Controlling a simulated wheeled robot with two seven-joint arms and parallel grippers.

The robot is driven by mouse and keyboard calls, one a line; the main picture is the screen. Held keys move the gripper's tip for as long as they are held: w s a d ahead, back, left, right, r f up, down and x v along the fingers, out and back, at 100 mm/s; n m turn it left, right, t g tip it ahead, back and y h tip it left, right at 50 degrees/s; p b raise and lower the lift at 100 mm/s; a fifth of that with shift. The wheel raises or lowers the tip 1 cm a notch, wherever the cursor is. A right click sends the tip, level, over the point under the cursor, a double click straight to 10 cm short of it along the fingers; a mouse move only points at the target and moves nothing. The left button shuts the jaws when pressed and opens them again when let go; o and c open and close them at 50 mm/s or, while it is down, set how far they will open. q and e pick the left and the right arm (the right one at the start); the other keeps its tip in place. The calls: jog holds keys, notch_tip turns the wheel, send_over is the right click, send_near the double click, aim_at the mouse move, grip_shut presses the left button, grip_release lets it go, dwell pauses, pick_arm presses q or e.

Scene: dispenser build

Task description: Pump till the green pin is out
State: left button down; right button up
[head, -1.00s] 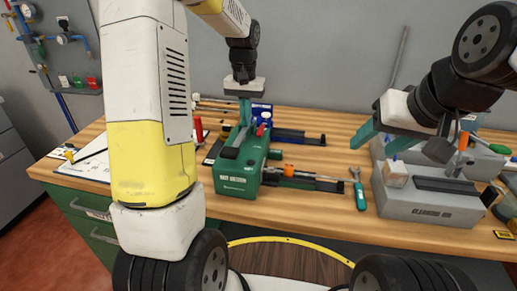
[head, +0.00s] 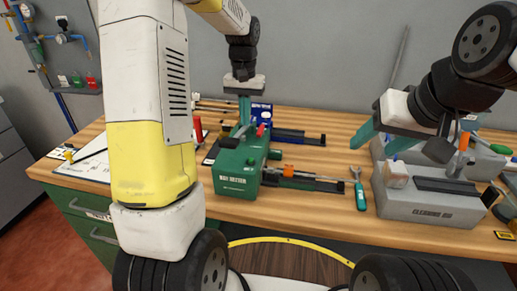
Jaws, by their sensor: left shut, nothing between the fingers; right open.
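The green dispenser (head: 237,181) stands on the bench left of the middle, with a white label on its front. I cannot make out a green pin for certain. My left gripper (head: 244,120) points down, shut and empty, over the back of the dispenser; whether it touches is unclear. My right gripper (head: 372,138) is open and empty above the grey fixture's left end.
A dark rail with an orange block (head: 289,169) extends right from the dispenser. A teal-handled wrench (head: 360,193) lies beyond it. The grey fixture (head: 425,205) stands at the right. A white sheet (head: 95,168) lies at the left. The front bench strip is clear.

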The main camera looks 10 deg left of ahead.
pick_arm(q)
jog(key=shift+r, duration=0.15)
notch_tip(320, 180, up, 7)
dwell(0.7)
jog(key=s+d+r+t+h, duration=0.1)
jog(key=s+t, duration=0.2)
jog(key=s, duration=0.9)
jog(key=s+d+r+t+h, duration=0.1)
jog(key=s+r+t, duration=0.1)
jog(key=s, duration=1)
jog(key=shift+d+t, duration=0.15)
jog(key=shift+t, duration=0.45)
dwell(1.2)
